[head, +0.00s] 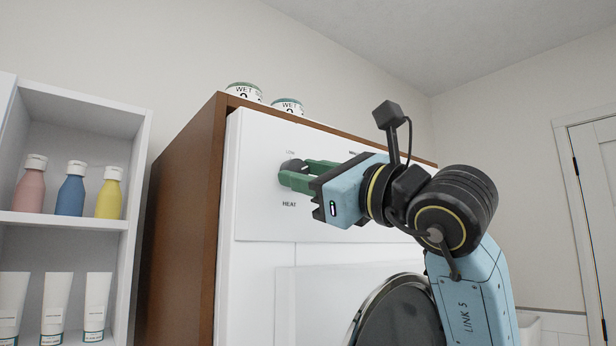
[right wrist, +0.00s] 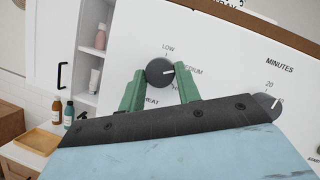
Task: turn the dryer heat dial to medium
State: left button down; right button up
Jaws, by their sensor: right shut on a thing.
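The dryer heat dial (right wrist: 158,71) is a dark round knob on the white panel, with LOW printed above it, MEDIUM to its right and HEAT below. Its white pointer mark points right, toward the MEDIUM label. In the head view the dial (head: 291,164) shows only partly behind the fingers. My right gripper (head: 297,177) reaches in from the right with its green fingers at the dial. In the right wrist view the fingers stand on either side of the knob, shut on it. My left gripper is not in view.
A second dial, the MINUTES dial (right wrist: 267,104), sits to the right on the same panel. The round dryer door (head: 392,312) is below my right arm. Two jars (head: 243,92) stand on top of the brown cabinet. A shelf (head: 60,219) with bottles and tubes stands at left.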

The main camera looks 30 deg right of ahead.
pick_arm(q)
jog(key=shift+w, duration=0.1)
pick_arm(e)
jog(key=o, duration=0.9)
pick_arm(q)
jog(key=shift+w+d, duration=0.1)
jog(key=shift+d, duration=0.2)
pick_arm(e)
jog(key=shift+o, duration=0.4)
jog(key=shift+s, duration=0.1)
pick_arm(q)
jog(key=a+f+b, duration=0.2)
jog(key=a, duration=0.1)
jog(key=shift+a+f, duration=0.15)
pick_arm(e)
jog(key=v, duration=1.3)
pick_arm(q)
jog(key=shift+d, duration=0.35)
pick_arm(e)
jog(key=shift+d+f, duration=0.1)
